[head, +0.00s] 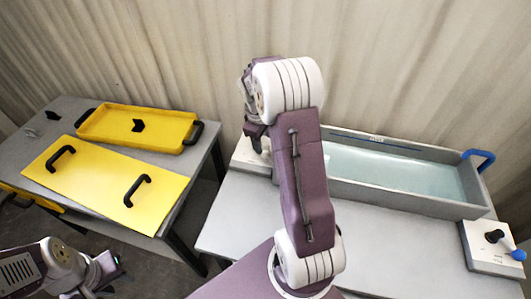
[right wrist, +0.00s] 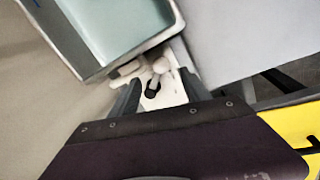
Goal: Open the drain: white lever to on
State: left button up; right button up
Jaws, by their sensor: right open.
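The white lever (right wrist: 160,66) shows in the right wrist view, with a black hub (right wrist: 151,89) beside it on a white valve box (right wrist: 172,92). The same box (head: 246,157) shows in the head view at the left end of the tank, and my right arm hides most of its top. My right gripper (right wrist: 160,80) is open, with its fingers on either side of the hub and lever. I cannot tell whether they touch the lever. My left gripper (head: 103,272) is at the lower left of the head view, away from the valve, and its jaws are unclear.
A grey tank (head: 425,201) with pale liquid stands on the grey table (head: 385,225). At its right end is another box (head: 488,258) with a blue-ended lever (head: 518,255). A yellow tray (head: 100,128) and a yellow lid (head: 100,178) with black handles lie on the left table.

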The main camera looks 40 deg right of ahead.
aim_at(265, 153)
jog(key=f, duration=0.3)
jog(key=d+f, duration=0.1)
jog(key=f, duration=0.4)
jog(key=shift+w+d+f, duration=0.15)
jog(key=shift+w+f, duration=0.15)
grip_shut()
dwell(0.9)
